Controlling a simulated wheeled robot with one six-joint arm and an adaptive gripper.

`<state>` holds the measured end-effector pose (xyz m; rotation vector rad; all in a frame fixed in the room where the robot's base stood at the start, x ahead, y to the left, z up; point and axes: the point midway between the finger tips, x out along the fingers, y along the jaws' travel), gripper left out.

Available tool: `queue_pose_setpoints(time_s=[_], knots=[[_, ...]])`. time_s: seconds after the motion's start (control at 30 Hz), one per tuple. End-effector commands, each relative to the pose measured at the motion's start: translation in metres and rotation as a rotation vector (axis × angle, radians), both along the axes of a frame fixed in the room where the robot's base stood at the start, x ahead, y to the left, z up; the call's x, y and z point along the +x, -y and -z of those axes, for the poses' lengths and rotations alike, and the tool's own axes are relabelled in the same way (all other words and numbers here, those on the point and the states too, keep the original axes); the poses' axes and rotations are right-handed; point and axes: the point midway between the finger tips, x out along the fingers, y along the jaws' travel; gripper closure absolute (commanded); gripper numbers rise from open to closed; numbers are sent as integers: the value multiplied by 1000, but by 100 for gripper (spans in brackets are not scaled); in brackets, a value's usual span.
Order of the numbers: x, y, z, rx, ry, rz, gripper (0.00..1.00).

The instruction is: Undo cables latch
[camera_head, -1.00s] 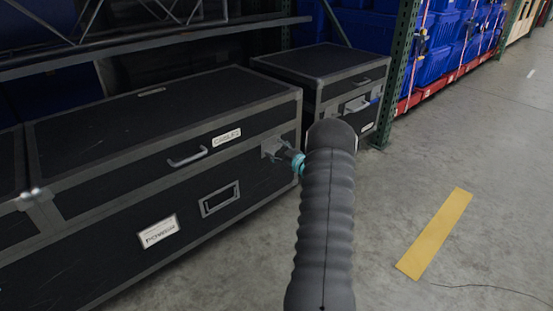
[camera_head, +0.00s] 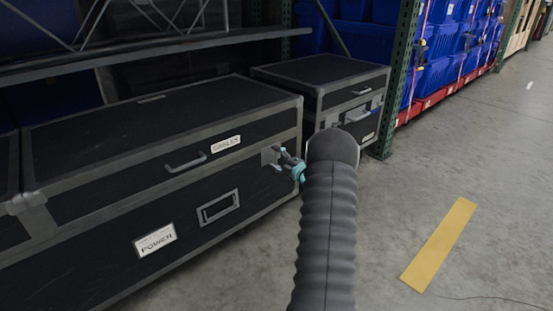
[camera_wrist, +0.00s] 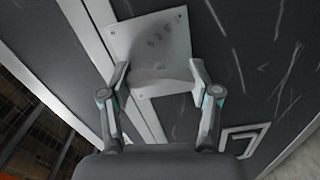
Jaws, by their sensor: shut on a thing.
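The black case with grey metal edging carries a CABLES label (camera_head: 226,144) on its upper part and a POWER label (camera_head: 155,240) lower down. The cables latch (camera_head: 269,156) is a grey metal plate on the case front near its right end. In the wrist view the latch plate (camera_wrist: 150,47) fills the upper middle, with small holes and a curved lower part. My gripper (camera_head: 285,163) is at the latch, partly hidden by my arm. In the wrist view the gripper fingers (camera_wrist: 158,82) stand on either side of the latch's lower part, shut on it.
A second black case (camera_head: 325,82) stands behind to the right. A metal shelf (camera_head: 150,58) runs above the cases. A green rack post (camera_head: 397,90) and blue totes (camera_head: 430,65) are at the back right. The floor on the right is clear, with a yellow stripe (camera_head: 438,245).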

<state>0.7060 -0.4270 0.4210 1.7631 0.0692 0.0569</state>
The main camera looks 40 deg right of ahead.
Motion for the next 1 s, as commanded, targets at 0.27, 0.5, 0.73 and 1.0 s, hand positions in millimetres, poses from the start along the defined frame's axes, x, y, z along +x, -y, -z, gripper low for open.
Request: queue_pose_setpoints(time_s=[0.27, 0.5, 0.73, 1.0], knots=[[0, -1, 1, -144, 11, -2, 73], [0, -1, 2, -198, 15, -2, 73], [0, -1, 2, -209, 16, -2, 73], [0, -1, 2, -208, 15, -2, 28]])
